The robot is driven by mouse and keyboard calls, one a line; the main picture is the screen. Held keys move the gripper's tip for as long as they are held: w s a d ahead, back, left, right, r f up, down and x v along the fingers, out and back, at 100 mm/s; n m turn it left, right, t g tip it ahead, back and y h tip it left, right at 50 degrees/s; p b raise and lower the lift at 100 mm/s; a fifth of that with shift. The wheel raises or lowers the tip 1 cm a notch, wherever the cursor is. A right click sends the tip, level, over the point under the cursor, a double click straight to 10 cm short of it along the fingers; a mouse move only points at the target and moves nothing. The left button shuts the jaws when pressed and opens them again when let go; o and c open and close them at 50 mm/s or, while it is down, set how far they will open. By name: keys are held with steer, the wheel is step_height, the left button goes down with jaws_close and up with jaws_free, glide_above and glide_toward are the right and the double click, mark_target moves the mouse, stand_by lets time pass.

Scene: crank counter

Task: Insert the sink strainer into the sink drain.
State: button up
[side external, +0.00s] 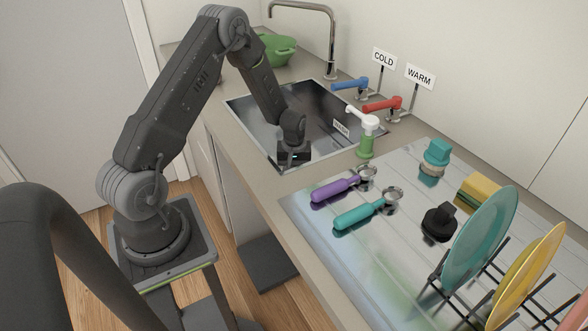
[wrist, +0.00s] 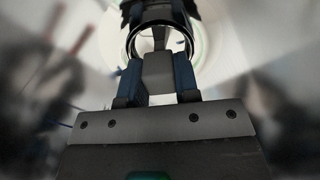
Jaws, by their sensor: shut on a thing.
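My gripper (side external: 293,153) is low at the near edge of the sink (side external: 262,118) in the side external view, and its fingertips are hidden there. In the wrist view my gripper (wrist: 158,76) has two dark blue finger pads pressed on a grey upright grip. This grip appears to be the handle of the sink strainer (wrist: 158,68), with a dark, shiny round rim around its far end. The strainer cannot be made out in the side external view. The sink drain cannot be clearly told apart, so I cannot tell whether the strainer touches it.
A faucet (side external: 330,45) and blue (side external: 352,85) and red (side external: 383,105) tap handles stand behind the sink. Purple (side external: 335,189) and teal (side external: 358,216) handled tools, a black knobbed object (side external: 440,222) and racked plates (side external: 484,238) occupy the drainboard.

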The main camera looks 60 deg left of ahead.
steer(key=o, duration=0.9)
steer(key=shift+o, duration=0.2)
steer(key=s+d+r+m+t, duration=0.1)
steer(key=d+r, duration=0.1)
steer(key=r, duration=0.8)
steer(key=d+r+m, duration=0.1)
steer(key=d+r, duration=0.2)
steer(key=r, duration=0.8)
steer(key=s+d+r+m+t, duration=0.2)
steer(key=s+d+r+m, duration=0.3)
steer(key=s, duration=0.4)
steer(key=s+d+r+m+t, duration=0.2)
steer(key=s+d+r+m, duration=0.3)
steer(key=s+d+r, duration=0.2)
steer(key=s+d, duration=0.2)
steer(key=d, duration=0.1)
steer(key=shift+s+d+r+t, duration=0.15)
steer(key=shift+s+r+t, duration=0.05)
steer(key=shift+s+t, duration=0.15)
